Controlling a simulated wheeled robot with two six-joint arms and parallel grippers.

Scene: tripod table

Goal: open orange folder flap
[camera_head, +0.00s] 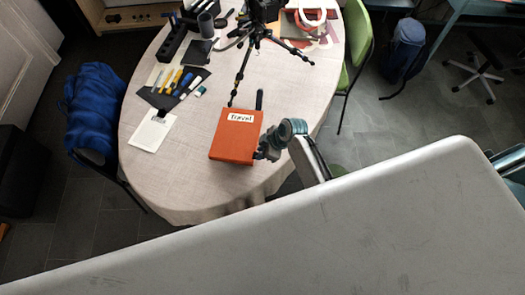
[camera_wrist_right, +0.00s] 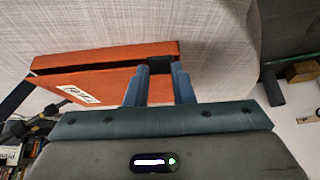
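The orange folder (camera_head: 230,145) with a white "Travel" label (camera_head: 240,117) lies on the near part of the oval table. In the right wrist view the folder (camera_wrist_right: 105,52) shows a dark gap between its edge strip and the labelled flap (camera_wrist_right: 95,85). My right gripper (camera_head: 267,150) is at the folder's right side. Its two fingers (camera_wrist_right: 160,84) are spread, with a small dark piece at the folder's corner between their tips. The left finger overlaps the flap; contact cannot be made out. My left gripper is out of view.
A small tripod (camera_head: 246,65) stands just behind the folder. A white card (camera_head: 152,132), pens on a dark mat (camera_head: 172,88) and a black holder (camera_head: 172,40) lie to the left. A green chair (camera_head: 357,40) is at the right. The table (camera_head: 185,185) is clear in front.

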